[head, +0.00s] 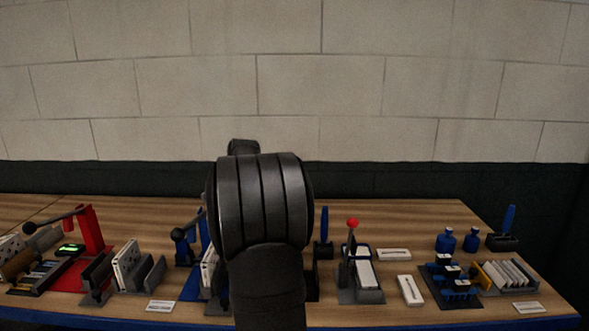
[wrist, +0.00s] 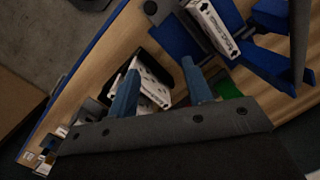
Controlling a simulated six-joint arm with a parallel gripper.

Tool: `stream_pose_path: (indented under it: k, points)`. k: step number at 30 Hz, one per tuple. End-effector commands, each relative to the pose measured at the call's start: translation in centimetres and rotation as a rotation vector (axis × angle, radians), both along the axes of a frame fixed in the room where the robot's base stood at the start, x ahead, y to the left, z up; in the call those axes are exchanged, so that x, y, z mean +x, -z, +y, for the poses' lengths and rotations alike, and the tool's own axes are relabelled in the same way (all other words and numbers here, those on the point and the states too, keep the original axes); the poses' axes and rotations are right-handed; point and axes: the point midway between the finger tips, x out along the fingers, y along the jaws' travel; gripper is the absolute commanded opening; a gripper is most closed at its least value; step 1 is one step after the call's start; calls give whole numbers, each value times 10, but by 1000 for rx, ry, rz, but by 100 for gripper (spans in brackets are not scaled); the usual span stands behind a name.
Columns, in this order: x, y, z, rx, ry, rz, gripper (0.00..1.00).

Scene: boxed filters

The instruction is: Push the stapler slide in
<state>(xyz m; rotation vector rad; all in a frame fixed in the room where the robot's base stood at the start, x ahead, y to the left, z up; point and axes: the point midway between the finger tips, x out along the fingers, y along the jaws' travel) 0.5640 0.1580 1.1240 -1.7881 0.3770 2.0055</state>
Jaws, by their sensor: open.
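In the wrist view my gripper (wrist: 162,74) is open, its two blue fingers apart. A white slotted piece (wrist: 152,88) shows beyond and between the fingers; I cannot tell whether they touch it. My gripper is hidden there.
In the head view a red lever press (head: 90,229) and racks of panels (head: 127,262) stand left. A red-knobbed fixture (head: 352,223), white blocks (head: 409,290), blue bottles (head: 447,240) and a panel rack (head: 510,277) stand right. Wooden bench (head: 400,215) is clear toward the back.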

Motion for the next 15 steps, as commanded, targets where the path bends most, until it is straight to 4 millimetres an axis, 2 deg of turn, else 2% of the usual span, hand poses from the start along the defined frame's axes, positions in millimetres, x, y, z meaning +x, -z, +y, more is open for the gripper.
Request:
stream_pose_path:
  k: [7,15]
  points:
    - [-6,12,-25,95,273,258,46]
    - [-22,61,-8,94,270,259,46]
